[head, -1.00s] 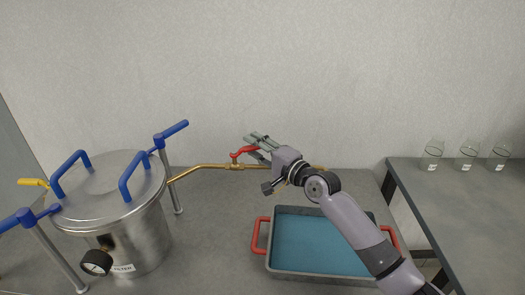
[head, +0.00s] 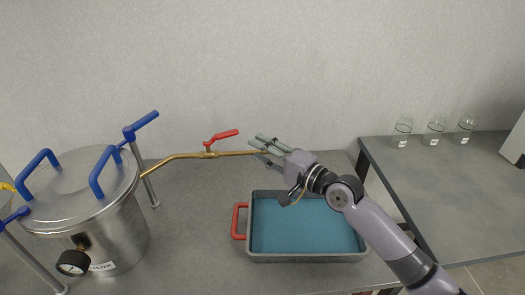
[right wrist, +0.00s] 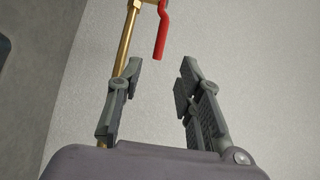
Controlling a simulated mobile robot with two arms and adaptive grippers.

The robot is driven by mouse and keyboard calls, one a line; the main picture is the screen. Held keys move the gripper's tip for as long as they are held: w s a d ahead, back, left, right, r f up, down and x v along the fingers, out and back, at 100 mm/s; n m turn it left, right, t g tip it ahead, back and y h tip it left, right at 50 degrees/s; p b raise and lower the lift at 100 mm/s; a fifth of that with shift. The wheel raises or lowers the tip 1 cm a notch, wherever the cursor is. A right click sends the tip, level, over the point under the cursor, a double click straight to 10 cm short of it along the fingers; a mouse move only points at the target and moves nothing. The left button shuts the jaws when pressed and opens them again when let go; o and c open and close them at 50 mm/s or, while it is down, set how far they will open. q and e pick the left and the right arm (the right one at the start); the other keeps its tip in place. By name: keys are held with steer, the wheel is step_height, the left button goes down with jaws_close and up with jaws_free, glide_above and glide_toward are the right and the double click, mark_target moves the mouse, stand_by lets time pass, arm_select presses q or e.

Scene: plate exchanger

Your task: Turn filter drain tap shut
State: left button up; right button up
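The drain tap's red lever (head: 224,135) sits on a brass valve (head: 208,154) in the brass pipe (head: 178,157) that runs right from the steel filter vessel (head: 115,222). In the head view the lever points right, roughly along the pipe and tilted slightly up. My right gripper (head: 262,144) is open and empty, right of the lever and apart from it. In the right wrist view the red lever (right wrist: 162,32) shows beyond the gap between the open fingers (right wrist: 160,75); the brass pipe (right wrist: 127,45) passes behind the left finger. My left gripper is not in view.
A blue tray with a grey rim (head: 307,257) and red handle (head: 239,220) lies on the grey bench below my right arm. Several blue handles (head: 106,170) rise around the vessel. Glass flasks (head: 434,131) stand on the right bench (head: 435,185). The wall is behind.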

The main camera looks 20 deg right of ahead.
steer(key=shift+c, duration=0.2)
steer(key=shift+a, duration=0.1)
steer(key=shift+c, duration=0.6)
steer(key=s+a+n, duration=0.1)
steer(key=n, duration=0.1)
steer(key=s+a+f+n+h+p, duration=0.1)
steer(key=n, duration=0.1)
steer(key=s+a+f+n, duration=0.1)
steer(key=a+n, duration=0.1)
steer(key=shift+f+h+p, duration=0.15)
steer(key=shift+h+p, duration=0.15)
steer(key=c, duration=0.5)
steer(key=s+n+h, duration=0.1)
steer(key=n, duration=0.1)
steer(key=s+r+n+t+h+p, duration=0.1)
steer(key=n, duration=0.1)
steer(key=s+n+h, duration=0.1)
steer(key=n, duration=0.1)
steer(key=shift+s+a+r+t+h, duration=0.15)
steer(key=shift+s+a+t+h, duration=0.15)
steer(key=shift+a+t, duration=0.1)
jaws_close()
steer(key=n+h+p, duration=0.1)
steer(key=h+p, duration=0.1)
glide_toward(228, 137)
steer(key=w, duration=0.7)
steer(key=shift+a+f, duration=0.25)
steer(key=shift+a, duration=0.05)
